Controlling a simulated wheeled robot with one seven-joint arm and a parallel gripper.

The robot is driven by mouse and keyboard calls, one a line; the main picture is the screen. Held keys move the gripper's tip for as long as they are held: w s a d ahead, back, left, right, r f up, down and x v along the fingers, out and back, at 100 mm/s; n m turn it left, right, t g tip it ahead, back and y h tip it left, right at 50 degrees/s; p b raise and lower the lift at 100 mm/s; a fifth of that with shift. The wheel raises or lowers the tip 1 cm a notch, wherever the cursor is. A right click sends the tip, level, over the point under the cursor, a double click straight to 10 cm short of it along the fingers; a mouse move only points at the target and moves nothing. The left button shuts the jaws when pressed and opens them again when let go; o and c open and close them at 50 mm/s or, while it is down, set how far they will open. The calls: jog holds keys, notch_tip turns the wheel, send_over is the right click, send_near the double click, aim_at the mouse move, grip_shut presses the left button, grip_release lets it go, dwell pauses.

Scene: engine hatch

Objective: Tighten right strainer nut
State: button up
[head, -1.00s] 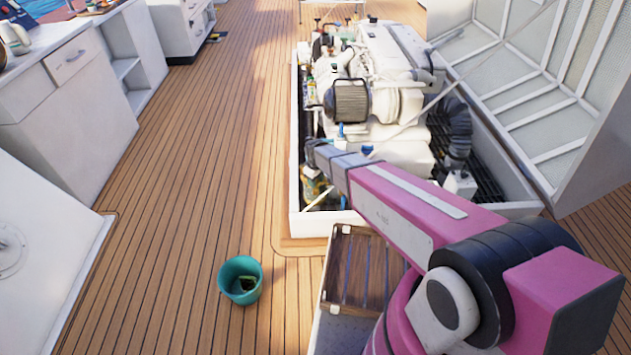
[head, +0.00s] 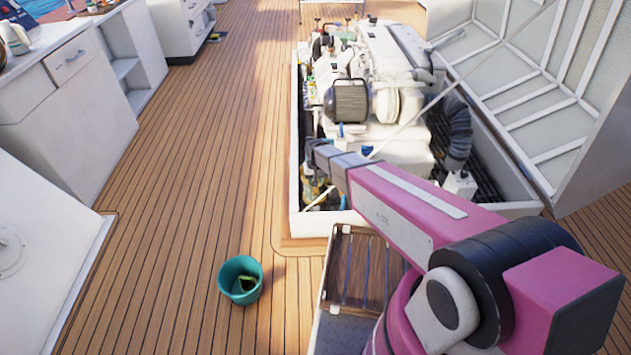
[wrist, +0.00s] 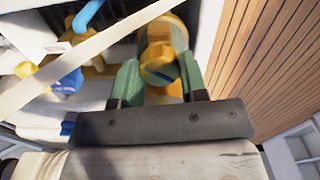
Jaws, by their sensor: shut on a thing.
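In the wrist view my gripper (wrist: 161,80) has its two green-tipped fingers on either side of a yellow-orange strainer (wrist: 166,35) with a blue part in its middle. In the head view the end of my arm is over the near left corner of the engine hatch, and the gripper itself is mostly hidden there.
The white engine (head: 385,70) fills the hatch, with a pale diagonal strut (wrist: 95,55) crossing close by in the wrist view. A blue-handled yellow valve (wrist: 68,82) sits to the left. A teal bucket (head: 240,281) stands on the open wooden deck (head: 190,190).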

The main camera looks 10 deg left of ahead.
jog(key=m, duration=0.5)
jog(key=shift+m, duration=2.6)
jog(key=o, duration=0.6)
jog(key=shift+o, duration=0.2)
jog(key=shift+r, duration=0.1)
notch_tip(320, 180, up, 11)
